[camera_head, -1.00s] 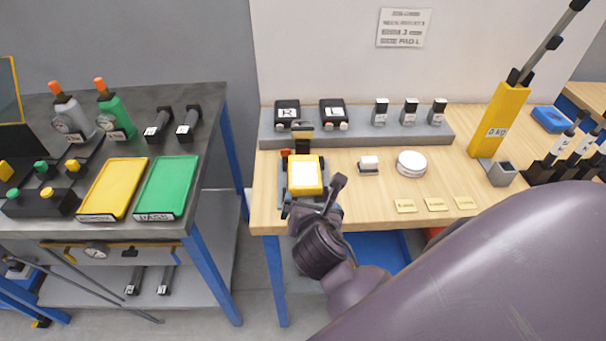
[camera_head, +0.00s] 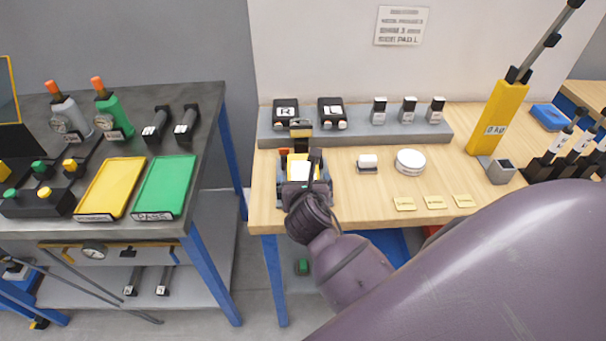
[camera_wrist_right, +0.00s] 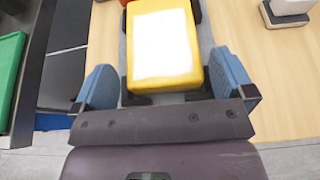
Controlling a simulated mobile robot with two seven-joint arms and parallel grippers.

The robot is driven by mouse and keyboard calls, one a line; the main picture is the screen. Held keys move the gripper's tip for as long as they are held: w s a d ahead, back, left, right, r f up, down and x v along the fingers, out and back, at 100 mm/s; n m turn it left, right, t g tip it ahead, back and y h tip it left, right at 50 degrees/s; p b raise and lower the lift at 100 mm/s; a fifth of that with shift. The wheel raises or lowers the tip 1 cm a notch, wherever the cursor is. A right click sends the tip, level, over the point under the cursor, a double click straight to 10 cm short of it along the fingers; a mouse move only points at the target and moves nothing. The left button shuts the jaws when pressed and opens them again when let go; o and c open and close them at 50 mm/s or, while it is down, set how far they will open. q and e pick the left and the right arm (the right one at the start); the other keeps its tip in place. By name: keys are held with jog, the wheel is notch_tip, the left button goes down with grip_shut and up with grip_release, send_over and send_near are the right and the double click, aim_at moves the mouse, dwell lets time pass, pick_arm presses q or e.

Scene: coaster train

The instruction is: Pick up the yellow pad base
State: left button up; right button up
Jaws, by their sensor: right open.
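The yellow pad base (camera_wrist_right: 165,82) is a yellow block with a white top. It sits on a grey fixture at the left end of the wooden table. In the right wrist view it lies between and just beyond the blue fingers of my right gripper (camera_wrist_right: 164,85), which is open. In the head view my right gripper (camera_head: 302,180) partly covers the pad base (camera_head: 300,157), coming from the front. I cannot tell whether the fingers touch it. My left gripper does not show.
A grey rack (camera_head: 365,135) with black R and L blocks stands behind. A white block (camera_head: 368,161) and a white round stack (camera_head: 410,162) lie to the right. A yellow tray (camera_head: 111,188) and a green tray (camera_head: 165,188) lie on the left bench.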

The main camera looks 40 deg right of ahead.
aim_at(303, 175)
jog(key=shift+x, duration=1.85)
jog(key=shift+r, duration=0.1)
jog(key=shift+c, duration=0.5)
jog(key=c, duration=0.8)
